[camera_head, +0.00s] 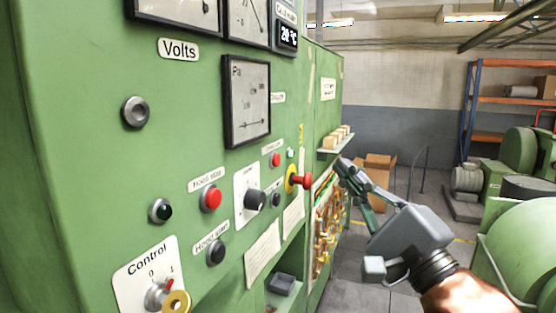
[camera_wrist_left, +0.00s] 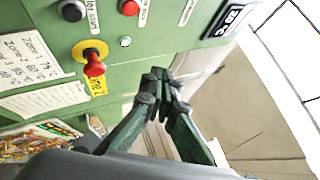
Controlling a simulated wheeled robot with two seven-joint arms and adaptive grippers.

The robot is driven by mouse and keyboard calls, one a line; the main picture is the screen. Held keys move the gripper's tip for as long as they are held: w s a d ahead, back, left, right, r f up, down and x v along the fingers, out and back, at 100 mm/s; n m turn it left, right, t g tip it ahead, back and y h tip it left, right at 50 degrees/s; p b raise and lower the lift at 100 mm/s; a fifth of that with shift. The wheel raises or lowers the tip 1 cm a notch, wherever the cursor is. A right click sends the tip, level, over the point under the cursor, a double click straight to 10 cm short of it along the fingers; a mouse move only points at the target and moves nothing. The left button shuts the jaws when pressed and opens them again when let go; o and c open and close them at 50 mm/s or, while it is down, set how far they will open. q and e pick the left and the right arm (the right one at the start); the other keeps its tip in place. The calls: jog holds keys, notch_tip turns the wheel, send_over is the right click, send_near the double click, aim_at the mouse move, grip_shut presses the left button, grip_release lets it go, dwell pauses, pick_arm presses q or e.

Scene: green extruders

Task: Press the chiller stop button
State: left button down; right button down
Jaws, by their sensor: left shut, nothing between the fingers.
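A small red button (camera_head: 276,160) sits on the green panel under a small label too blurred to read in the head view. It also shows at the top of the left wrist view (camera_wrist_left: 129,8); I cannot confirm from its label that it is the chiller stop. A black button (camera_head: 275,199) sits below it. My left gripper (camera_head: 343,166) is shut and empty, to the right of these buttons, its fingertips pointing toward the cabinet. In the left wrist view its fingertips (camera_wrist_left: 162,76) meet, apart from the red button. My right gripper is not in view.
A red mushroom button on a yellow ring (camera_head: 304,181) juts out between the small buttons and my gripper. A small shelf with blocks (camera_head: 337,142) projects near my gripper. Open floor and green machines lie right.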

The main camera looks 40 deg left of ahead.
aim_at(277, 160)
pick_arm(q)
jog(key=s+a, duration=0.2)
jog(key=a, duration=0.6)
jog(key=shift+a, duration=0.25)
dwell(0.4)
jog(key=shift+a, duration=0.15)
dwell(0.8)
jog(key=shift+s+a, duration=0.1)
jog(key=shift+a, duration=0.2)
jog(key=shift+s+a, duration=0.1)
jog(key=shift+a, duration=0.25)
dwell(0.7)
dwell(0.3)
jog(key=shift+d, duration=0.8)
jog(key=shift+w, duration=0.2)
